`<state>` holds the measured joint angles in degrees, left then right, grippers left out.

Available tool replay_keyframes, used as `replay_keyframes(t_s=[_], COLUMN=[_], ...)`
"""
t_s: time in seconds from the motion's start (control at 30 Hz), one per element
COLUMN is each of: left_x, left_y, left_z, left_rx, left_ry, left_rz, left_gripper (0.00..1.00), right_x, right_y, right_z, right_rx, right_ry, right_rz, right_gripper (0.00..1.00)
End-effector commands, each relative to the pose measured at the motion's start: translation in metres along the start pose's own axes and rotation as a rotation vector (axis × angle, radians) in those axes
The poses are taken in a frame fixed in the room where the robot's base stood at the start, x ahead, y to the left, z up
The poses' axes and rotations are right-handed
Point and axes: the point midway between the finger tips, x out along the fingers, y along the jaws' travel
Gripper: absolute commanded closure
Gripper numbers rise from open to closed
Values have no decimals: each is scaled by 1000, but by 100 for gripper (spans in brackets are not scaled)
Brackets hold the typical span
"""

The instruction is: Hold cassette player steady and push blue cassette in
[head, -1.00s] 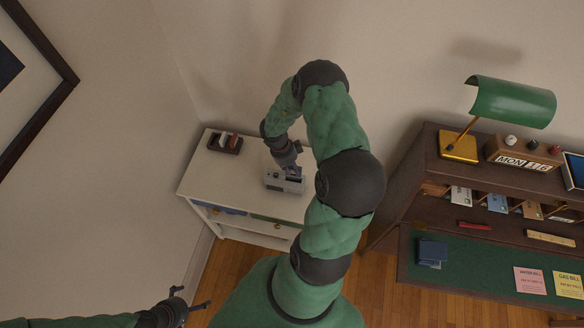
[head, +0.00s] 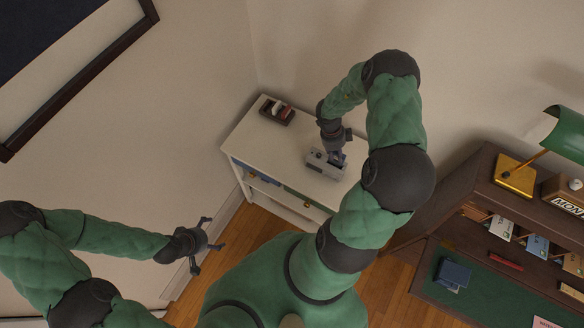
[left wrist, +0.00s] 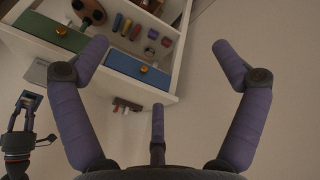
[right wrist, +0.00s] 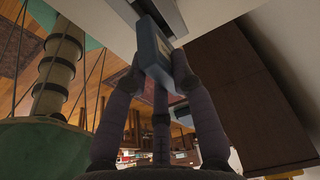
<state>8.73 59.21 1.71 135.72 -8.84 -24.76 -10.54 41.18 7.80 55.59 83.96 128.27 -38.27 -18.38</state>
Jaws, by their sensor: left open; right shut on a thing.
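The grey cassette player (head: 322,166) stands on the white cabinet's top in the head view. My right gripper (head: 335,154) is just above it, pointing down. In the right wrist view my right gripper (right wrist: 157,72) is shut on the blue cassette (right wrist: 152,45), which stands between its fingers. The cassette's far end is close to a grey body at the top of that view; I cannot tell how deep it sits. My left gripper (head: 202,246) is open and empty, off the cabinet's front left. Its spread fingers show in the left wrist view (left wrist: 158,55).
A dark holder (head: 277,110) with red and white pieces stands at the back left of the white cabinet (head: 245,133). The cabinet has blue (left wrist: 138,70) and green (left wrist: 50,32) drawer fronts. A dark desk (head: 420,225) is at the right.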

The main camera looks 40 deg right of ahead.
Motion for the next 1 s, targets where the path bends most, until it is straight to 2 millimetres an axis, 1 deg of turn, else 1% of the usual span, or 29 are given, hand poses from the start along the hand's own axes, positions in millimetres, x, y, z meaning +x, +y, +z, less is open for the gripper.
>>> replay_keyframes(t_s=[0.03, 0.07, 0.1, 0.17, 0.2, 0.27, 0.3, 0.37, 0.4, 0.47, 0.5, 0.57, 0.6, 0.63, 0.73, 0.8, 0.9, 1.0], left_x=[15, 23, 35, 51, 61, 75, 84, 96, 104, 115, 122, 131, 137, 141, 152, 159, 165, 169], left_y=[8, 13, 21, 36, 46, 64, 78, 98, 113, 136, 152, 175, 191, 202, 240, 262, 288, 304], left_z=[-18, -29, -44, -65, -79, -96, -106, -119, -126, -134, -138, -140, -140, -139, -131, -121, -106, -91], left_rx=[134, 225, 352, 543, 669, 855, 979, 1163, 1283, 1463, 1580, 1753, 1867, 1951, 2215, 2376, 2560, 2686], left_ry=[40, 69, 110, 174, 219, 287, 335, 410, 461, 543, 600, 691, 754, 803, 977, 1101, 1267, 1402], left_rz=[17, 28, 41, 61, 71, 86, 95, 105, 111, 118, 121, 124, 125, 125, 118, 112, 97, 83], left_gripper=[4, 4, 4, 4, 4, 4, 4, 4, 4, 4, 4, 4, 4, 4, 4, 4, 4, 4], right_x=[0, 0, 0, 0, 0, 0, 0, 0, 0, 0, 0, 0, 0, 0, 0, 0, 0, 0], right_y=[0, 0, 0, 0, 0, 0, 0, 0, 0, 0, 0, 0, 0, 0, 0, 0, 0, 0], right_z=[0, 0, 0, 0, 0, 0, 0, 0, 0, 0, 0, 0, 0, 0, 0, 0, 0, 0], right_rx=[0, 0, 0, 0, 0, 0, 0, 0, 0, 0, 0, 0, 0, 0, 0, 0, 0, 0], right_ry=[0, 0, 0, 0, 0, 0, 0, 0, 0, 0, 0, 0, 0, 0, 0, 0, 0, 0], right_rz=[0, 0, 0, 0, 0, 0, 0, 0, 0, 0, 0, 0, 0, 0, 0, 0, 0, 0], right_gripper=[100, 100, 100, 100, 100, 100, 100, 100, 100, 100, 100, 100, 100, 100, 100, 100, 100, 100])
